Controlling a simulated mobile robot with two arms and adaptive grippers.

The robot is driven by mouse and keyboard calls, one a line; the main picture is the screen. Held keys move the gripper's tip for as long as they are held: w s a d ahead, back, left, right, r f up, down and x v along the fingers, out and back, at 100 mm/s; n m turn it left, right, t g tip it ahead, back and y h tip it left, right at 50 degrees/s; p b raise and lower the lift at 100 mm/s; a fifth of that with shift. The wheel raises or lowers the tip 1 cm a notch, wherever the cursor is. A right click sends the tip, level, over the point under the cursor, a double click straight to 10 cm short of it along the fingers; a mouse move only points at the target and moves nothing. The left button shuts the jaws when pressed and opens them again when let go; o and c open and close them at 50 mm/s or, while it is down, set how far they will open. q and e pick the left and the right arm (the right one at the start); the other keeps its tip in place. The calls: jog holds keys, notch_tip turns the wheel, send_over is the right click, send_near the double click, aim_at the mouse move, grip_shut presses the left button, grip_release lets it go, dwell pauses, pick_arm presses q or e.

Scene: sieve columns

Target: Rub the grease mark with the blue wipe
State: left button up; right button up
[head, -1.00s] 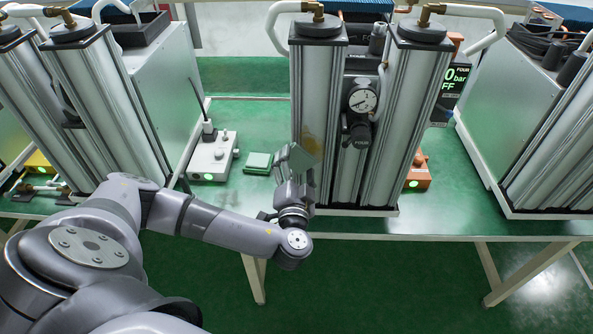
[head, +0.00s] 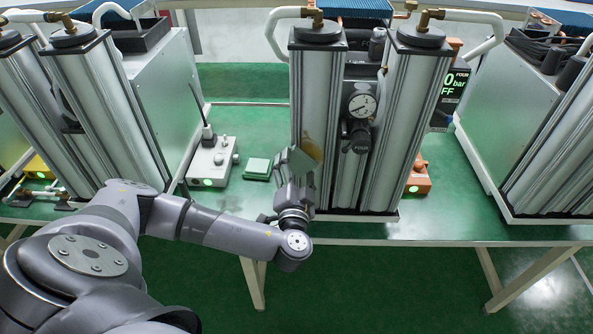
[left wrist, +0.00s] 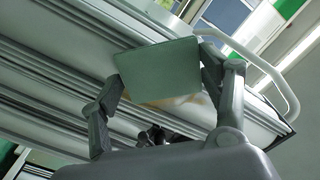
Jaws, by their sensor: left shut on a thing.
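My left gripper (head: 296,180) is shut on a flat square wipe (left wrist: 160,72), which looks grey-green rather than clearly blue. The left wrist view shows the wipe between the two fingers of this gripper (left wrist: 160,105). The grease mark (head: 313,142) is a yellow-brown smear on the left silver column of the middle unit. In the left wrist view the mark (left wrist: 196,99) shows along the wipe's lower edge, partly hidden by it. The wipe is in front of the column at the mark; I cannot tell whether it touches. My right gripper is not in view.
A green pad (head: 257,168) lies on the green bench left of the columns, near a white control box (head: 212,161). A pressure gauge (head: 361,105) sits between the middle columns. An orange box (head: 418,178) is at their right. Similar units stand left and right.

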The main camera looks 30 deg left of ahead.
pick_arm(q)
jog(key=shift+w+a, duration=0.3)
jog(key=shift+w, duration=0.15)
